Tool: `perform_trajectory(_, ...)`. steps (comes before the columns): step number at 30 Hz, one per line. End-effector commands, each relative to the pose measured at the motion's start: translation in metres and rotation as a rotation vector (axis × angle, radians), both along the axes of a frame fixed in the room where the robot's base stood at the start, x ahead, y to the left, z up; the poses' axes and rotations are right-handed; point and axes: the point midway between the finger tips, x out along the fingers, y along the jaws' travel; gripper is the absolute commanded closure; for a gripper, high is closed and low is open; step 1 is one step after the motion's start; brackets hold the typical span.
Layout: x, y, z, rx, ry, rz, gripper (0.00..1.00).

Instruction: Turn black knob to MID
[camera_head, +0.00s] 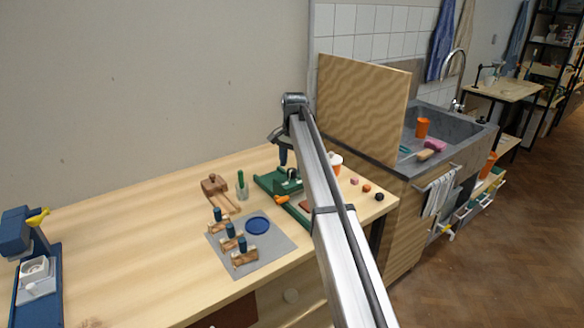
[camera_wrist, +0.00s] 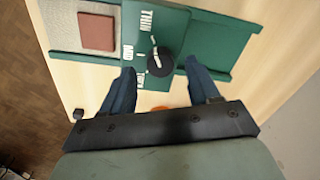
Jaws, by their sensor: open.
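The black knob (camera_wrist: 160,62) sits on a green panel (camera_wrist: 170,20) in the wrist view. White lettering beside it reads THIN and MID, with a third label partly cut off by my finger. The knob carries a small white mark; I cannot tell for sure which label it points to. My gripper (camera_wrist: 159,68) is open, with one blue finger on each side of the knob and visible space between. In the head view the green device (camera_head: 266,181) stands on the table below my gripper (camera_head: 283,160); the knob cannot be made out there.
A reddish-brown square (camera_wrist: 97,31) lies on a grey pad beside the panel. A green-handled tool holder (camera_head: 242,190) stands close by. An upright wooden board (camera_head: 360,105) rises behind right.

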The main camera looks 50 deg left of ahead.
Motion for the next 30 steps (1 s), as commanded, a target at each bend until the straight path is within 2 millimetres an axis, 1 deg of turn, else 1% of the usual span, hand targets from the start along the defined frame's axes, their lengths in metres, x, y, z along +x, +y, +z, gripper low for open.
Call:
perform_trajectory(3,0.0,0.0,-0.012,-0.001,0.001,0.0,0.39)
perform_trajectory(6,0.0,0.0,-0.017,0.0,0.0,0.0,0.39)
perform_trajectory(17,0.0,0.001,-0.02,0.0,0.0,0.0,0.39)
perform_trajectory(30,0.0,0.001,-0.019,0.0,0.0,0.0,0.81)
